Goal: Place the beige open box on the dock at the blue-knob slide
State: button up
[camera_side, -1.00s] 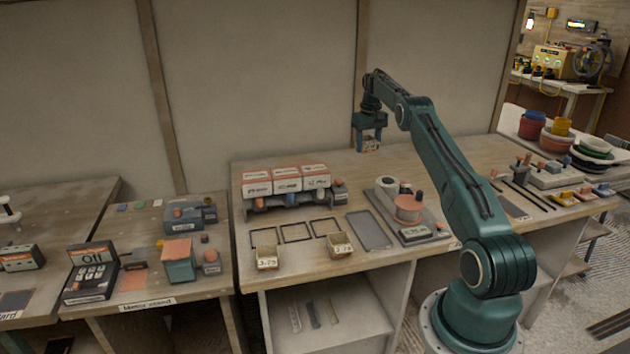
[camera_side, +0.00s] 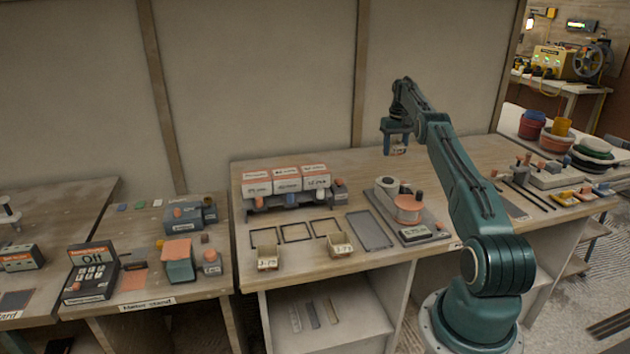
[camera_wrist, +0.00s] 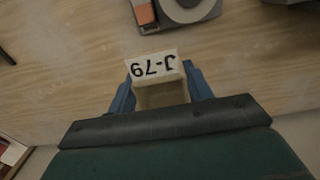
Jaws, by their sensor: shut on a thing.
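My gripper (camera_side: 397,145) is shut on a small beige open box (camera_wrist: 162,97) with a white label, and holds it above the back part of the workbench. In the wrist view the box sits between the two blue fingers (camera_wrist: 162,86), its label upside down and seeming to read J-79. In the side view the held box (camera_side: 398,151) is small and partly covered by the fingers. Long dark rails (camera_side: 525,196) lie on the bench to the right, with small knobbed blocks behind them. I cannot tell which slide has the blue knob or make out its dock.
Two other beige boxes (camera_side: 267,257) (camera_side: 340,245) stand at the bench's front edge by dark outline frames. A rack with three white-and-orange boxes (camera_side: 286,181) is at the left. A grey plate with a round orange-topped device (camera_side: 407,209) stands in the middle. The back bench is mostly clear.

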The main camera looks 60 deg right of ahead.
jog(key=shift+f, duration=5.75)
jog(key=shift+f, duration=0.15)
jog(key=o, duration=0.9)
jog(key=shift+o, duration=0.2)
notch_tip(320, 180, up, 12)
jog(key=shift+r, duration=0.15)
